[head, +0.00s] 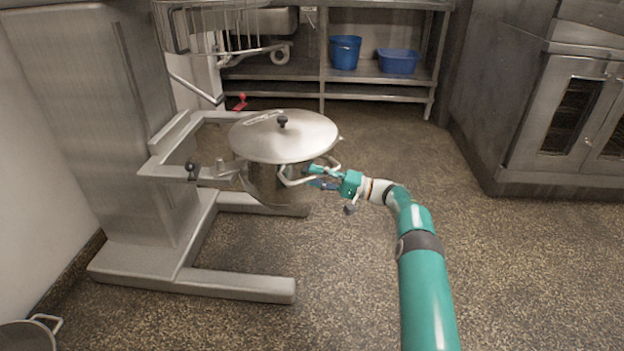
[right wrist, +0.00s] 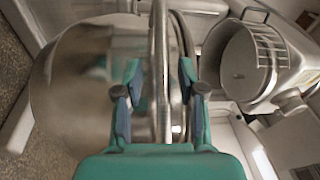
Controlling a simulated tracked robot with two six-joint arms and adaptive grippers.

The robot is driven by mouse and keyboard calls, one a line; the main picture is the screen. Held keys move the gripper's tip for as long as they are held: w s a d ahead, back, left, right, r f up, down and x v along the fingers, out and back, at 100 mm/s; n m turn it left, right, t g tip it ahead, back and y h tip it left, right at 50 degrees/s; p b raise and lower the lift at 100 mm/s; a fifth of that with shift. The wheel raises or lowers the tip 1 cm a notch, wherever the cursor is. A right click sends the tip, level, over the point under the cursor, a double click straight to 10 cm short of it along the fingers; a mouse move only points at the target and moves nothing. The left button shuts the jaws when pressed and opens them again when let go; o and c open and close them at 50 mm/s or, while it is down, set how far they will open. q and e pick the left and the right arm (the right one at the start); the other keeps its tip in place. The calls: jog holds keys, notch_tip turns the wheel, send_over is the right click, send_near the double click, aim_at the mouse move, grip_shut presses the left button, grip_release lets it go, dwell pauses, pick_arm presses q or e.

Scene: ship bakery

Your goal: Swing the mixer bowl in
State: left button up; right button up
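The steel mixer bowl (head: 268,186), with a domed lid (head: 285,140) and dark knob, sits upright at the cradle arms (head: 165,168) of the mixer (head: 135,130), right of its column. My right gripper (head: 325,177) is at the bowl's right side, by its light bar handle (head: 291,181). In the right wrist view the fingers (right wrist: 160,82) are apart on either side of the handle (right wrist: 161,35), with small gaps seeming to show. The bowl wall (right wrist: 75,95) fills the left there. My left gripper is out of view.
The mixer's wire guard (head: 228,30) is above and behind the bowl. The mixer's foot (head: 235,285) extends along the floor. A shelf with blue tubs (head: 398,62) stands behind, an oven (head: 570,115) at right. A pot (head: 25,336) is front left. Floor right of the bowl is clear.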

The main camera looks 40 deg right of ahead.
jog(key=v, duration=1.1)
jog(key=shift+s+d, duration=0.2)
jog(key=shift+s, duration=0.1)
jog(key=shift+f, duration=0.15)
